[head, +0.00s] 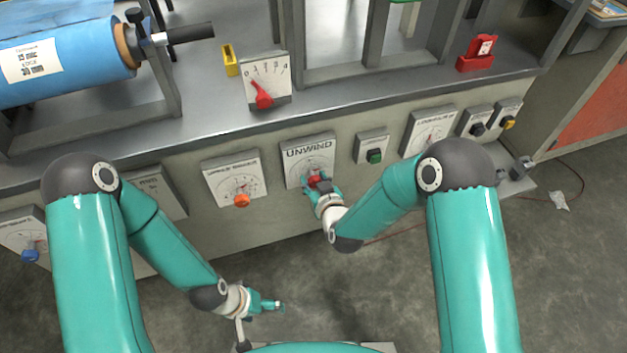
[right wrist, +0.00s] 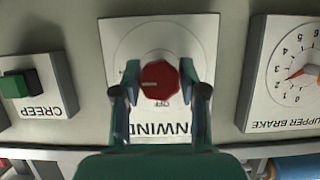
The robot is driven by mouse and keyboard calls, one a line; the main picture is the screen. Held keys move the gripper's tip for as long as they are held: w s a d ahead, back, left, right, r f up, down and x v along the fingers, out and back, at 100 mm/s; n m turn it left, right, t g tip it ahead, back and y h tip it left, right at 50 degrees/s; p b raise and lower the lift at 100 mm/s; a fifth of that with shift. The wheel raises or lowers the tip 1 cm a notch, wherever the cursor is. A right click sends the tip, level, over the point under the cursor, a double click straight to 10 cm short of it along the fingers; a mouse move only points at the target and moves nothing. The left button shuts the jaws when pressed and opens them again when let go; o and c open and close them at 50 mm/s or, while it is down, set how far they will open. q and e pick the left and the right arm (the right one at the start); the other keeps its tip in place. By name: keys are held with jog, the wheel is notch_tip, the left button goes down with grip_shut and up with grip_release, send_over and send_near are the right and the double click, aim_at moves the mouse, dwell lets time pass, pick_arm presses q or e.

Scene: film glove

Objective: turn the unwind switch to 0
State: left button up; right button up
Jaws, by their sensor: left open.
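The unwind switch is a pale plate (head: 296,153) marked UNWIND on the cabinet front, with a red knob (head: 314,180) at its middle. In the right wrist view the plate (right wrist: 190,30) appears upside down, with OFF printed near the red knob (right wrist: 160,80). My left gripper (head: 272,304) is open and empty, low over the floor.
A dial with an orange knob (head: 241,200) is left of the switch. The CREEP plate with a green button (head: 374,155) is to its right. A dial with a red pointer (head: 263,95) stands on the bench above. The grey floor (head: 330,290) in front is mostly clear.

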jog(key=c, duration=0.5)
jog(key=shift+a, duration=0.2)
jog(key=shift+c, duration=0.5)
jog(key=shift+d, duration=0.1)
